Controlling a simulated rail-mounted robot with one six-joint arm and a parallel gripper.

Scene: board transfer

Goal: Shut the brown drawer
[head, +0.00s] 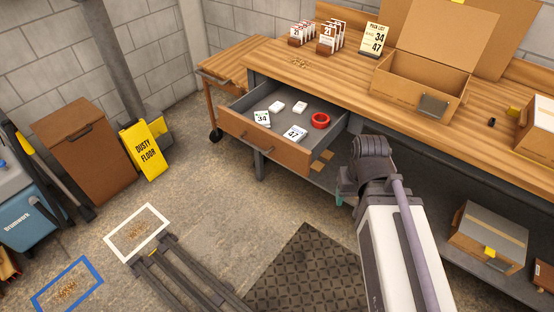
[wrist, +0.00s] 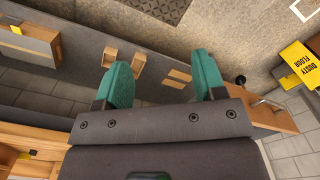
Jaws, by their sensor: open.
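The brown drawer (head: 240,128) is pulled well out from under the workbench in the head view, its wooden front facing the floor area. Inside lie a card marked 34 (head: 262,117), a card marked 47 (head: 295,134), two small white blocks and a red ring (head: 320,120). My gripper shows in the wrist view (wrist: 162,80) with its two teal fingers spread apart and nothing between them. In the head view one teal finger shows below my wrist, right of the drawer and apart from it; the rest is hidden by my arm. I cannot clearly make out the drawer in the wrist view.
The workbench top (head: 350,82) holds an open cardboard box (head: 420,85), card racks and a pick list sign. A lower shelf carries a carton (head: 487,240). A yellow dusty-floor sign (head: 143,150) stands left. The floor before the drawer is clear.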

